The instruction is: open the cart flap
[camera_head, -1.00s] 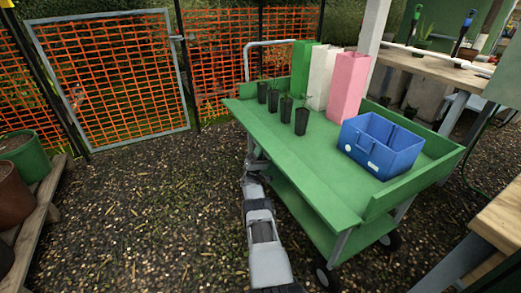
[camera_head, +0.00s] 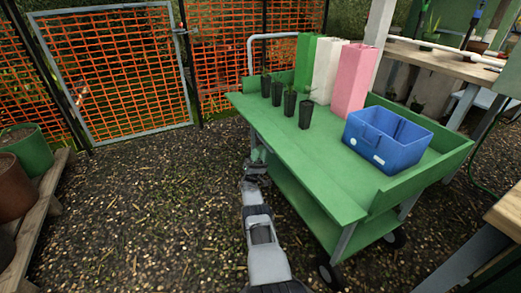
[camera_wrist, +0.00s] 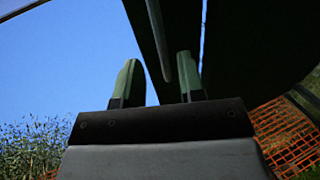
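The green cart (camera_head: 300,165) stands right of centre in the head view. Its left side panel, which I take as the flap (camera_head: 290,160), looks about level with the top; I cannot tell a hinge line. My gripper (camera_head: 257,152) is beside and below the cart's left edge, partly hidden by my own arm. In the wrist view my gripper (camera_wrist: 160,85) points upward, its two fingers apart. I cannot tell if a finger touches the cart.
A blue crate (camera_head: 385,145), several small black pots (camera_head: 290,102) and three tall boxes, green, white and pink (camera_head: 353,80), stand on the cart. An orange mesh gate (camera_head: 115,75) is behind. A low wooden shelf with pots (camera_head: 45,195) is at left. Gravel between is free.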

